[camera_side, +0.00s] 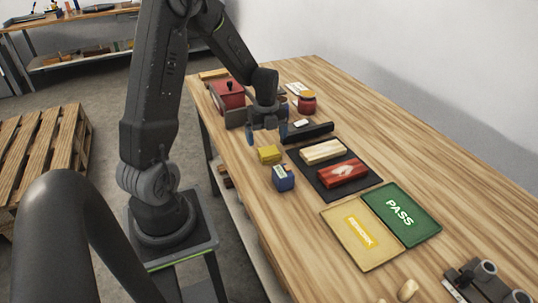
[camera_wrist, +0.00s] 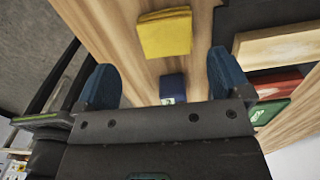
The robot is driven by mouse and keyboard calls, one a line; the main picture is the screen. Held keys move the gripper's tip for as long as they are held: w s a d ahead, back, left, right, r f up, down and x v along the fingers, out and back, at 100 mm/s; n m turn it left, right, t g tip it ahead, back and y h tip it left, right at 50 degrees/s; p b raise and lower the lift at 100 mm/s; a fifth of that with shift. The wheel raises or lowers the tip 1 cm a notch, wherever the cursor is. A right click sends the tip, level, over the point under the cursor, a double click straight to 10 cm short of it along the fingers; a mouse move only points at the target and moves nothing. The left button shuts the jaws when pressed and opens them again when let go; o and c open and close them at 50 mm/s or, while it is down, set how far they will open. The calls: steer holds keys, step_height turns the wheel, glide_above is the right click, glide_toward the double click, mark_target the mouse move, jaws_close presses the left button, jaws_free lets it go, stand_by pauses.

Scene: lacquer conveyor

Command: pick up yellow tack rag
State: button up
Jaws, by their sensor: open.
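The yellow tack rag (camera_side: 269,154) is a small folded yellow square lying flat on the wooden table, near its left edge in the side view. In the wrist view the yellow tack rag (camera_wrist: 165,33) lies at top centre, beyond the fingertips. My gripper (camera_side: 267,136) is above the table, just behind the rag in the side view. Its two blue fingers are spread apart with nothing between them, as the wrist view shows at my gripper (camera_wrist: 158,75). The rag is apart from the fingers.
A blue block with a label (camera_side: 283,178) stands near the rag. A dark mat (camera_side: 322,184) holds a pale block (camera_side: 324,151) and a red block (camera_side: 343,173). A red box (camera_side: 228,94) and a red jar (camera_side: 307,102) stand farther back. A green PASS pad (camera_side: 402,214) lies nearer the camera.

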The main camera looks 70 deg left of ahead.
mark_target(269, 150)
steer(key=shift+w+f, duration=0.2)
steer(key=shift+f, duration=1.45)
steer(key=shift+w+f, duration=0.2)
steer(key=shift+f, duration=1.4)
steer(key=shift+c, duration=0.4)
steer(key=c, duration=0.9)
